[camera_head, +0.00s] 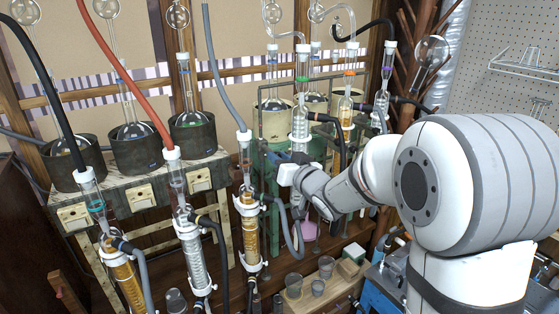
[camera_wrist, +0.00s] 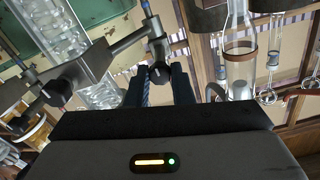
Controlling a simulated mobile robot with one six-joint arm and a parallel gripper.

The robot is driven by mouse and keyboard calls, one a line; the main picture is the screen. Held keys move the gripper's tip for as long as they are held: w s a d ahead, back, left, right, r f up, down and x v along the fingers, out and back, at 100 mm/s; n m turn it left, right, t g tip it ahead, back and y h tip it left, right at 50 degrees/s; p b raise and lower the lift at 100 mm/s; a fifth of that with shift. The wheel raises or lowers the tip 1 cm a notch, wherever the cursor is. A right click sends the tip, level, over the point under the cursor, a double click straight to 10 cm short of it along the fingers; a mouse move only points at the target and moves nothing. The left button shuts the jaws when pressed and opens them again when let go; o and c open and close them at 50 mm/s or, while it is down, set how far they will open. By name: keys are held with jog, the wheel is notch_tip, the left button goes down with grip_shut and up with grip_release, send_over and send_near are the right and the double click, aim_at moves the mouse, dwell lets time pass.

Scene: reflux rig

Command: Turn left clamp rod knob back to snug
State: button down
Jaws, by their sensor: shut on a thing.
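In the wrist view, my gripper (camera_wrist: 160,84) has its two dark fingers on either side of a small dark knob (camera_wrist: 159,72) and is shut on it. The knob sits below a black clamp boss (camera_wrist: 158,48) on a grey clamp rod (camera_wrist: 128,43). The rod runs left to a clamp beside a coiled glass condenser (camera_wrist: 72,45). In the head view, my white arm reaches in from the right and its wrist (camera_head: 300,178) is in front of the green rig frame. The fingertips and the knob are too small or hidden to make out there.
Another dark clamp knob (camera_wrist: 55,92) is left of my fingers in the wrist view. In the head view, glass condensers with hoses stand close on the left (camera_head: 249,225) and behind (camera_head: 300,125). Beakers (camera_head: 294,285) stand on the shelf below.

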jog(key=shift+f+b, duration=0.15)
jog(key=shift+b, duration=0.25)
jog(key=shift+n+b, duration=5.7)
jog(key=shift+b, duration=0.9)
jog(key=shift+a, duration=0.1)
jog(key=shift+r, duration=0.2)
jog(key=c, duration=1.3)
grip_release()
jog(key=shift+s, duration=0.1)
jog(key=shift+o, duration=0.2)
